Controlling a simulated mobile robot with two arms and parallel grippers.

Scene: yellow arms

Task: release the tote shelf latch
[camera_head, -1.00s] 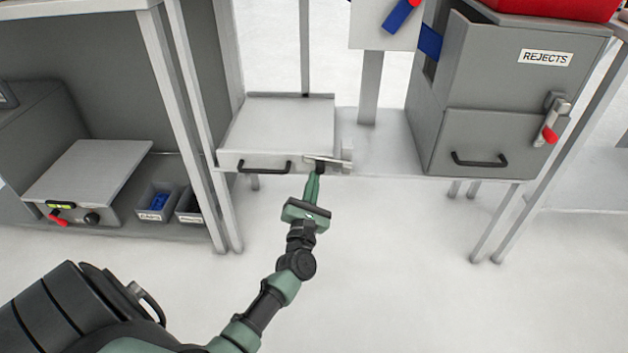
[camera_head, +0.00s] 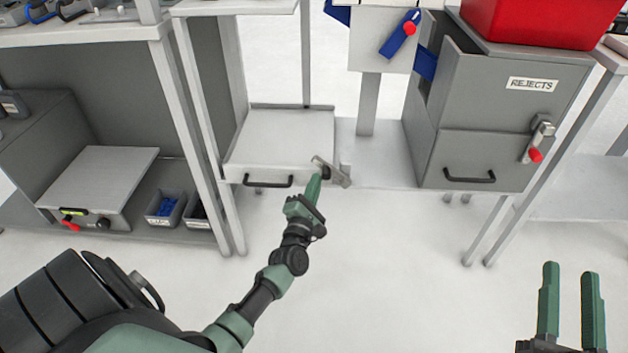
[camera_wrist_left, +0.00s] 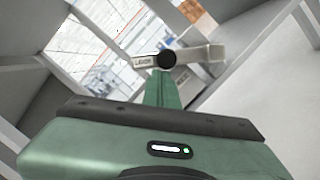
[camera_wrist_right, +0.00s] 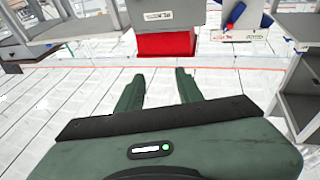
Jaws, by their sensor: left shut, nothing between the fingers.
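The shelf unit (camera_head: 275,143) is a pale flat tray-like box with a black front handle (camera_head: 268,183). At its front right corner is a light metal latch lever (camera_head: 336,174), tilted down to the right, with a dark knob at its end. My left gripper (camera_head: 317,184) is shut and empty, its tips at the knob; whether they touch is hard to tell. In the left wrist view the lever (camera_wrist_left: 200,54) and round black knob (camera_wrist_left: 165,60) sit just past the fingertips. My right gripper (camera_head: 570,275) is open and empty, low at the right, away from the latch.
A grey REJECTS cabinet (camera_head: 490,110) with a red-tipped latch (camera_head: 538,145) stands right, a red bin (camera_head: 540,22) on top. At left are a grey box with a pale lid (camera_head: 100,178) and small bins (camera_head: 165,205). White posts frame the shelf; floor in front is clear.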

